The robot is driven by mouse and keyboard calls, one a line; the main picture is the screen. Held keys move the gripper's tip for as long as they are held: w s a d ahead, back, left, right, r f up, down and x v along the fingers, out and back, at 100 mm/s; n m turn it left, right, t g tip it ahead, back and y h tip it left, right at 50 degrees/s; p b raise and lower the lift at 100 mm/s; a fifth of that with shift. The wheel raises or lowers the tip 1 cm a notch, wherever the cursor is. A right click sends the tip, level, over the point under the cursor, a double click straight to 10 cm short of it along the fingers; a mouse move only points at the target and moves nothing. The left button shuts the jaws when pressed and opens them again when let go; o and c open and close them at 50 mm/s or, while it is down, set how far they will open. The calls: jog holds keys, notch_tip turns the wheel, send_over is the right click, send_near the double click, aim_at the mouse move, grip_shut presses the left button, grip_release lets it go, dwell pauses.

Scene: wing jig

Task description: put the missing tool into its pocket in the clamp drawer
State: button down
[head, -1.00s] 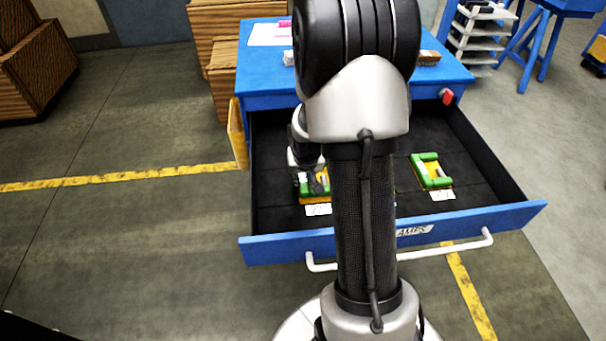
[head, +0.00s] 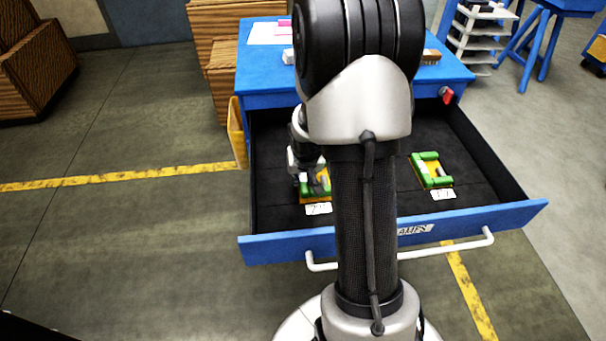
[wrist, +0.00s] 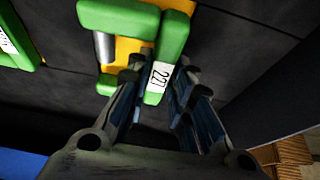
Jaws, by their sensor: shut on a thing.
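The clamp drawer (head: 462,219) is pulled open, with a dark lining. A green clamp (wrist: 175,35) with a white number label and a grey rod lies over a yellow patch at the drawer's left; it also shows in the head view (head: 324,183), partly behind my arm. My gripper (wrist: 163,76) is shut on this green clamp, its fingers on either side of the labelled bar. In the head view my gripper (head: 309,172) is low over the clamp. I cannot tell whether the clamp is fully seated.
Another green clamp (head: 432,170) lies on yellow at the drawer's right, with a white card (head: 443,193) in front. A card (head: 318,208) also lies before the left clamp. My arm hides the drawer's middle. The blue bench top (head: 262,69) stands behind.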

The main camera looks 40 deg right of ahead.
jog(key=shift+f+b, duration=0.45)
jog(key=shift+b, duration=0.2)
dwell(0.8)
jog(key=c, duration=1.3)
grip_release()
jog(key=shift+c, duration=0.2)
jog(key=v, duration=1.2)
jog(key=s+a+r+n+y, duration=0.1)
jog(key=s+a+r+n, duration=0.15)
jog(key=a+r, duration=0.35)
jog(key=s+a+r+n, duration=0.1)
jog(key=s+a+r, duration=0.25)
jog(key=a, duration=0.35)
jog(key=s+a+r+n+y, duration=0.1)
jog(key=s+a+r+n, duration=0.1)
jog(key=s+a, duration=0.6)
jog(key=s+n, duration=0.1)
jog(key=s, duration=0.2)
jog(key=shift+t, duration=0.4)
